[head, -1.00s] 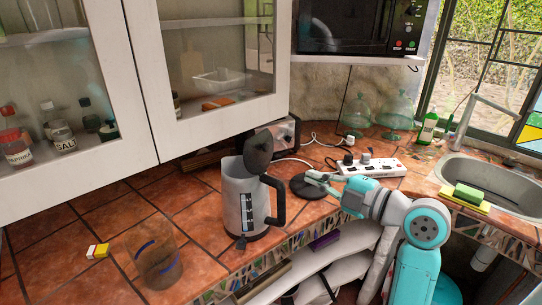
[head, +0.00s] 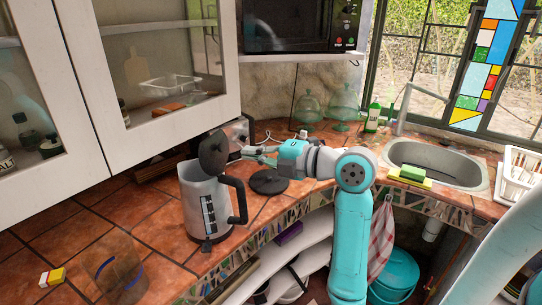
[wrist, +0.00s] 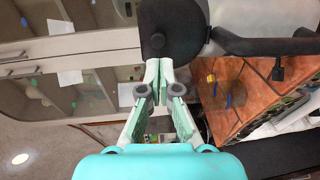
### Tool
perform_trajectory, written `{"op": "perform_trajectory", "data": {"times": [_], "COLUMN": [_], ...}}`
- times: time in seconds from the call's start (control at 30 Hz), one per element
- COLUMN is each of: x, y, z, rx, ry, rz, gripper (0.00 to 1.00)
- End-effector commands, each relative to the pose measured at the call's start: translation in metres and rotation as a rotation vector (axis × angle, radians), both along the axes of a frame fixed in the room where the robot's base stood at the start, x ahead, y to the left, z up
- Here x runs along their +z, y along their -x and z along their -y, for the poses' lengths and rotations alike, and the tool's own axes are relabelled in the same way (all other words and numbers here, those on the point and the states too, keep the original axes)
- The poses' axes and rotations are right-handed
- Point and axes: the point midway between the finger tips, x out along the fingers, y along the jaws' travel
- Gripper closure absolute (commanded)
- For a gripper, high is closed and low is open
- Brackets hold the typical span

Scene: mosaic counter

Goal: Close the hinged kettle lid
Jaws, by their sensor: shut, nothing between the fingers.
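The kettle (head: 200,205) stands upright on the tiled counter, with a grey body, a dark handle on its right and a water gauge. Its dark hinged lid (head: 213,153) stands open, raised nearly upright above the rim. My gripper (head: 243,153) is shut and empty, just right of the raised lid at about its height. In the wrist view my closed fingertips (wrist: 159,62) are right at the lid (wrist: 165,28); I cannot tell whether they touch it. The kettle handle (wrist: 262,42) extends to the right there. The round black kettle base (head: 269,182) lies on the counter behind the kettle.
A wall cabinet (head: 160,80) hangs close behind the kettle. A tinted glass (head: 122,274) and a small yellow-red box (head: 52,277) are at the front left. Green glass domes (head: 343,104), a bottle (head: 373,117) and the sink (head: 436,163) are at the back right.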

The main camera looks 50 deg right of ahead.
Motion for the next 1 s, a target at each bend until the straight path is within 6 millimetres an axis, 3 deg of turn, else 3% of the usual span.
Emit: {"op": "perform_trajectory", "data": {"times": [0.2,0.4,1.0], "x": [-0.004,-0.006,-0.005], "y": [-0.036,-0.053,-0.06], "z": [-0.008,-0.01,-0.011], "rx": [0.002,0.001,-0.001], "ry": [0.0,0.0,0.005], "rz": [-0.001,0.0,-0.012], "gripper": [1.0,1.0,1.0]}}
